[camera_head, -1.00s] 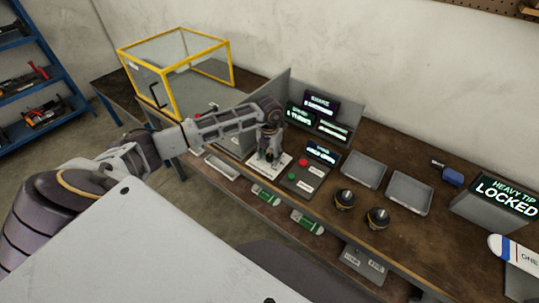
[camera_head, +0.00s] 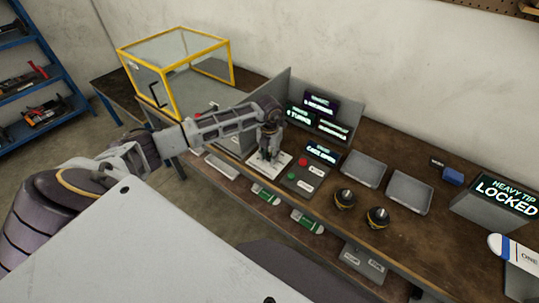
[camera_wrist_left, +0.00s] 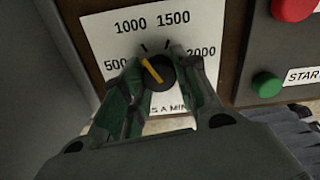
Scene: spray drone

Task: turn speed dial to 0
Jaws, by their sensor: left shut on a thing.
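The speed dial (camera_wrist_left: 159,73) is a round black knob with a yellow pointer line on a white scale plate (camera_wrist_left: 180,22). Its pointer slants up and left, close to the 1000 tick. The numbers 500, 1000, 1500 and 2000 show; the lower part of the scale is mostly hidden by my gripper. My left gripper (camera_wrist_left: 158,86) is shut on the dial, with a green finger on each side. In the head view the left gripper (camera_head: 268,155) points down onto the white plate (camera_head: 284,161), hiding the dial. My right gripper is not in view.
A red button (camera_head: 302,163) and green button (camera_head: 292,177) sit just right of the plate. Lit displays (camera_head: 320,103) stand behind. Two grey trays (camera_head: 408,192), two black-and-yellow nozzles (camera_head: 345,198) and a blue tool (camera_head: 453,176) lie right. A yellow-framed case (camera_head: 175,70) stands left.

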